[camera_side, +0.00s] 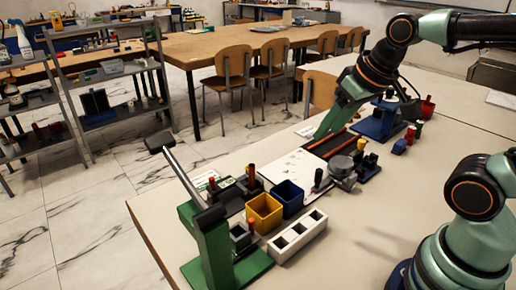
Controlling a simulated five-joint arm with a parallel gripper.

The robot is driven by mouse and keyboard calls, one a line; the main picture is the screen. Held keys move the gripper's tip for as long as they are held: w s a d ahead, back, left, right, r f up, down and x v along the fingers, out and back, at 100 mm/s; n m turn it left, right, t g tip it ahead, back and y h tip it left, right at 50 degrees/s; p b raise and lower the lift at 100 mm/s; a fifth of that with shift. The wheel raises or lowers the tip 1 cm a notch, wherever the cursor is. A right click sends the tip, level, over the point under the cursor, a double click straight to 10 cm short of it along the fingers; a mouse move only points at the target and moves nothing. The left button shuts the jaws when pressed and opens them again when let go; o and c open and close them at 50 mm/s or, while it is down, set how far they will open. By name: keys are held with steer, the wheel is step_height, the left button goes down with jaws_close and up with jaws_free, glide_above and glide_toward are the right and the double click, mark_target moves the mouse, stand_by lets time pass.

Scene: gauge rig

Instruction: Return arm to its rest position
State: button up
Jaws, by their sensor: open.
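My gripper (333,122) hangs at the end of my green and black arm, right of the picture's middle. Its tapered green fingers point down and left, above or near a dark tray with orange strips (330,145) on the pale table. From this angle the fingers overlap, and the gap between them is hard to see. Nothing shows held in them, and the gripper is open. I cannot tell how far the tips are above the table.
A green stand with a lever (213,245), a yellow bin (264,213), a blue bin (289,198) and a white block with square holes (298,238) stand at the table's near left. A round grey piece (342,166) and a blue fixture (378,125) are nearer the gripper. The right tabletop is mostly clear.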

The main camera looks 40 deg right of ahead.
steer(key=shift+s+d+f+n, duration=0.1)
steer(key=shift+s+f+n, duration=0.2)
steer(key=shift+s+n, duration=0.15)
